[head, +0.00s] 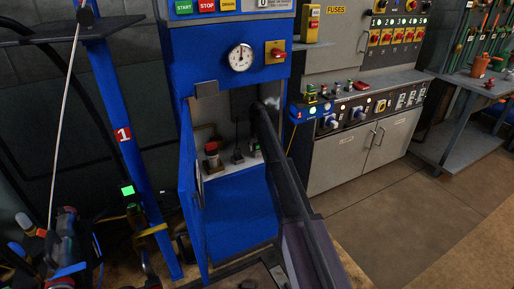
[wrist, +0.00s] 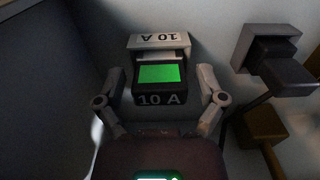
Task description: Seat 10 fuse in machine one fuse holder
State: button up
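In the wrist view, a dark block with a lit green face and the label "10 A" (wrist: 160,98) sits between the two fingers of my gripper (wrist: 160,88). A pale piece also marked "10 A" (wrist: 160,41), upside down in this view, is directly beyond it. Narrow gaps show between the fingers and the block, so my gripper looks open around it. I cannot tell whether the block is fully seated. In the head view, my arm reaches into the open blue machine cabinet (head: 238,213), and my fingertips are hidden there.
A grey lever-like part (wrist: 280,68) is close to the right finger. In the head view, a red-topped part (head: 212,149) stands inside the cabinet. The blue door (head: 191,190) hangs open at left. A grey cabinet marked "FUSES" (head: 336,30) stands at right; the floor before it is clear.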

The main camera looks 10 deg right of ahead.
jog(key=shift+r, duration=0.15)
notch_tip(320, 180, up, 8)
jog(key=p, duration=0.7)
jog(key=shift+f+p, duration=0.25)
jog(key=shift+p, duration=0.15)
jog(key=shift+s, duration=0.1)
dwell(0.6)
jog(key=s+m, duration=0.3)
jog(key=s, duration=4.2)
jog(key=shift+s+m, duration=0.3)
jog(key=shift+a, duration=0.1)
notch_tip(320, 180, up, 14)
jog(key=p, duration=1.3)
jog(key=shift+f+p, duration=0.2)
jog(key=shift+p, duration=0.15)
